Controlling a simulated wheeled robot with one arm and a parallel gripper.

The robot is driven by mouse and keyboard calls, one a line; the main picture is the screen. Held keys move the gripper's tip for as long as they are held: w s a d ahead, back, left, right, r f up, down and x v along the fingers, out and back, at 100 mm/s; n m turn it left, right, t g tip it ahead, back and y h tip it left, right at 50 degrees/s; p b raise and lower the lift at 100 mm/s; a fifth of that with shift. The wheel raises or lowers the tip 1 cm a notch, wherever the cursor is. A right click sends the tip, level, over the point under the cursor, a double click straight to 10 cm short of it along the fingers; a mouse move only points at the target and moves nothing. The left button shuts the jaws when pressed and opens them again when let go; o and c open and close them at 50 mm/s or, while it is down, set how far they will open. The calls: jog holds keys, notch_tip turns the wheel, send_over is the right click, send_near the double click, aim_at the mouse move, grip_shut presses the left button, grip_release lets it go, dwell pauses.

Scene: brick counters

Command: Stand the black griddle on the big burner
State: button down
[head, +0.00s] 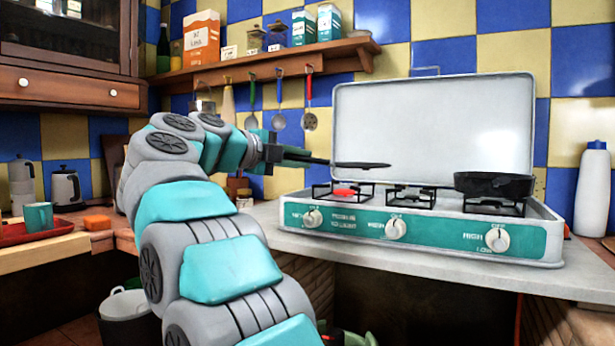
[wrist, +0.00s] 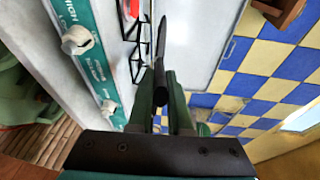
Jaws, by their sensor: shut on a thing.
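The black griddle (head: 362,164) is a thin flat disc with a handle, seen nearly edge-on. My gripper (head: 298,154) is shut on its handle and holds it level, a little above the stove's left burner (head: 338,190). In the wrist view the griddle (wrist: 161,38) is a narrow dark strip beyond my gripper (wrist: 160,78). The white and teal camping stove (head: 420,238) has three burners in a row. A red thing (head: 345,192) shows at the left burner. The middle burner (head: 410,197) is bare. I cannot tell which burner is the big one.
A dark pan (head: 493,186) sits on the right burner. The stove's raised white lid (head: 432,125) stands behind the burners. Utensils hang under a shelf (head: 270,60) on the tiled wall. A white bottle (head: 592,190) stands right of the stove.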

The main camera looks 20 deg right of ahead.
jog(key=w+d+p, duration=0.1)
jog(key=w, duration=0.2)
jog(key=w+d+p, duration=0.1)
jog(key=w, duration=0.2)
jog(key=w+d+p, duration=0.1)
jog(key=w+p, duration=0.1)
jog(key=w, duration=0.2)
jog(key=shift+f, duration=0.3)
jog(key=f+b, duration=0.1)
jog(key=w+f+b, duration=0.1)
jog(key=f, duration=0.2)
jog(key=shift+w+d+b, duration=0.15)
jog(key=shift+w+b, duration=0.15)
jog(key=shift+b, duration=0.1)
jog(key=shift+f+b, duration=0.3)
jog(key=shift+f, duration=0.05)
jog(key=c, duration=0.8)
grip_release()
jog(key=shift+c, duration=0.2)
jog(key=shift+r+p, duration=0.25)
jog(key=shift+p, duration=0.05)
jog(key=shift+a+r, duration=0.15)
jog(key=shift+a, duration=0.05)
jog(key=v, duration=1.1)
jog(key=shift+s+a, duration=0.2)
jog(key=shift+a, duration=0.1)
